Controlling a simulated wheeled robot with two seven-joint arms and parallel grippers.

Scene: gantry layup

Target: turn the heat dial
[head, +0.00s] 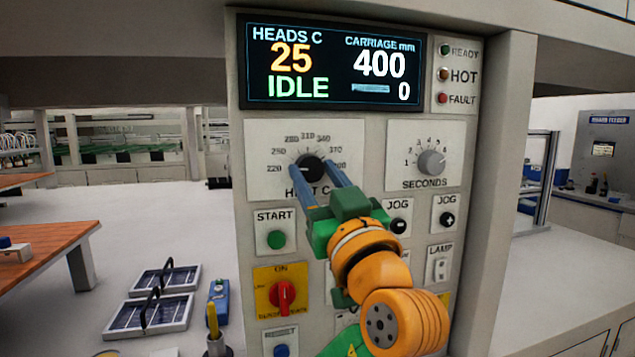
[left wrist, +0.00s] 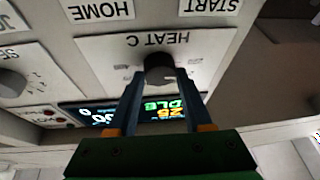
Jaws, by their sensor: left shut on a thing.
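The heat dial (head: 312,168) is a black round knob on a pale plate marked HEAT C, with temperature figures around it. My left gripper (head: 310,174) reaches up to it from the lower right, with one blue finger on each side, shut on the knob. In the left wrist view the black dial (left wrist: 160,66) sits between the fingertips of my left gripper (left wrist: 162,84). Where the dial's pointer stands cannot be made out. The display (head: 333,62) reads HEADS C 25, IDLE, carriage 400 mm and 0. My right gripper is not in view.
A grey SECONDS dial (head: 431,162) is to the right. Below are a green START button (head: 276,240), JOG buttons (head: 398,226), a LAMP switch (head: 440,268) and a red rotary switch (head: 283,297). Dark panels (head: 150,300) lie on the white table at left.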

